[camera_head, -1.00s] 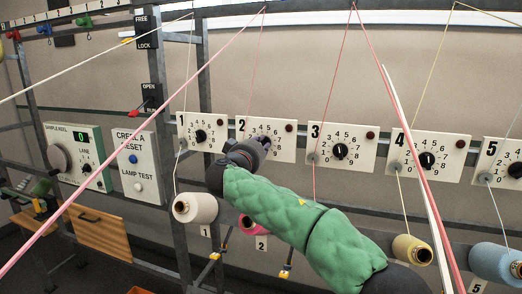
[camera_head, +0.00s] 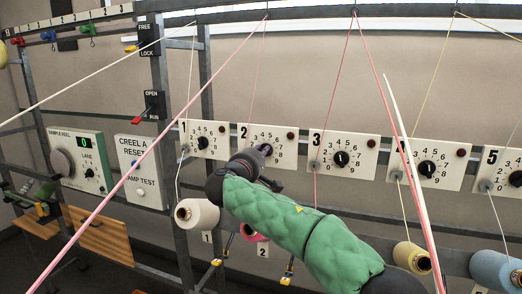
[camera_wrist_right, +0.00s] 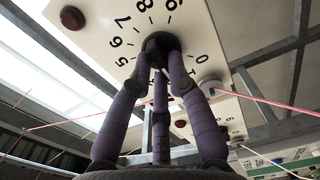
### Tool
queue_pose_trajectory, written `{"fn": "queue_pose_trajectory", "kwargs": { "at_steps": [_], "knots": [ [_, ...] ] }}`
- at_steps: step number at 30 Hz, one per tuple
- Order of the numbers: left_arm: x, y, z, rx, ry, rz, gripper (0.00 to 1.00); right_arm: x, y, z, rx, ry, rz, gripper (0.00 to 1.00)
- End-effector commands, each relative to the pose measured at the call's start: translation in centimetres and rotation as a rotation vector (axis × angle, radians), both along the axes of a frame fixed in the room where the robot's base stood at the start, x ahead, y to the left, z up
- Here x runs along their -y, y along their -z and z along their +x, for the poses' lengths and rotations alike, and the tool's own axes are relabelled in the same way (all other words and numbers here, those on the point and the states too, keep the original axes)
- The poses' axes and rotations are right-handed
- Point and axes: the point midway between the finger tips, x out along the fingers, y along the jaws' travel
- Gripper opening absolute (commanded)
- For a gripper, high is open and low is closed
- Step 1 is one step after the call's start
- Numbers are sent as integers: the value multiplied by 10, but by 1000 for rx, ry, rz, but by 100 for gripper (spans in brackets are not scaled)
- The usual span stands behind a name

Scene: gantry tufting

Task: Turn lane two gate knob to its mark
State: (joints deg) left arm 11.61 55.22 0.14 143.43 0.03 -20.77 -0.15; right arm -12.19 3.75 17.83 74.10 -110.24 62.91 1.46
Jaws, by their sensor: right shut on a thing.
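The lane two gate panel (camera_head: 284,160) is a white plate marked 2, with a numbered dial and a dark red round lamp at its upper right. My right gripper (camera_head: 264,151) reaches in front of it and hides the knob in the head view. In the right wrist view the three purple-wrapped fingers of the gripper (camera_wrist_right: 160,62) are closed around the black knob (camera_wrist_right: 158,43) at the middle of the dial. Numerals from 5 to 9, and 0, show around the knob. Its pointer and the mark are hidden. My left gripper is not in view.
Similar panels for lane one (camera_head: 190,130), lane three (camera_head: 362,150) and lane four (camera_head: 450,162) stand beside it. Taut pink and white yarns cross in front. A white yarn cone (camera_head: 202,215) and a pink one (camera_head: 250,231) sit below, close to my right forearm.

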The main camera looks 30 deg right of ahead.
Motion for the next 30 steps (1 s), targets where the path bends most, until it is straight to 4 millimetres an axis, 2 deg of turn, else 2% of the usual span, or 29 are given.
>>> {"fn": "queue_pose_trajectory", "kwargs": {
  "at_steps": [18,30],
  "knots": [
    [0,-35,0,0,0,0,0,-2,3,2,-431,-2,-364,0],
    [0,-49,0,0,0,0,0,-2,6,2,-585,-3,-495,0]
  ]
}}
